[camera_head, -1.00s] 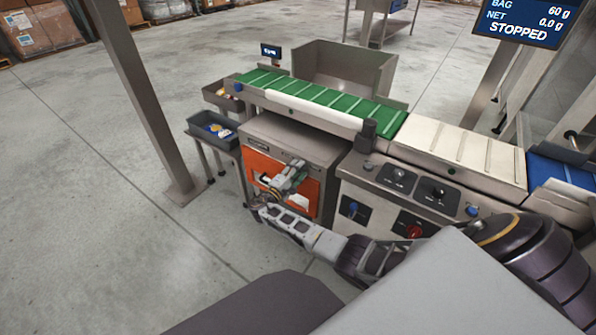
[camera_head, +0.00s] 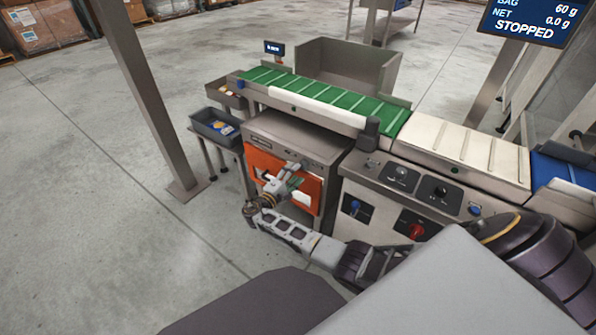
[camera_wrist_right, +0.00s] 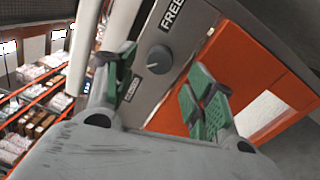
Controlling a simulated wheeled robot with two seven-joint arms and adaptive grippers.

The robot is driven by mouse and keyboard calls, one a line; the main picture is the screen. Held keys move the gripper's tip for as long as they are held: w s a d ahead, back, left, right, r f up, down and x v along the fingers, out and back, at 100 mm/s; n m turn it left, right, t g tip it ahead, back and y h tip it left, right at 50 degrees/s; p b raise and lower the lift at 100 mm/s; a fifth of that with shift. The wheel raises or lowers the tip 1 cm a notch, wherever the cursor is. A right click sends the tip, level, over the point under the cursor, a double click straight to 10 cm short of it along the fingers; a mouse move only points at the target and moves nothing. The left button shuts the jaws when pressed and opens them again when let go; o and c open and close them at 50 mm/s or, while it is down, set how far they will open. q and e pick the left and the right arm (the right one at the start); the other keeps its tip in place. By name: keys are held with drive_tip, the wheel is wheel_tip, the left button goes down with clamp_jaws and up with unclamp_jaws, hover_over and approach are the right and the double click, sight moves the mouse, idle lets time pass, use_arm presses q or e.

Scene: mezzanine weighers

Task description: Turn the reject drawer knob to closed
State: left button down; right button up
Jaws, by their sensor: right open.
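The dark round knob (camera_wrist_right: 159,59) is on a grey strip of the cabinet above an orange panel, in the right wrist view. A FREE label is on one side of it and a second label, partly covered by a finger, is on the other. My right gripper (camera_wrist_right: 163,68) is open, with its green-padded fingers either side of the knob in the picture; contact is not evident. In the head view my right gripper (camera_head: 287,182) is in front of the orange drawer front (camera_head: 262,163). The knob is too small or hidden to make out there. My left gripper is not in view.
A control panel with a blue knob (camera_head: 355,206) and a red knob (camera_head: 416,231) is right of the cabinet. A green belt conveyor (camera_head: 320,95) runs above. Grey bins (camera_head: 214,126) stand left, near a steel post (camera_head: 150,100). The floor at left is clear.

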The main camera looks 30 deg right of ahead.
drive_tip(key=shift+v, duration=1.85)
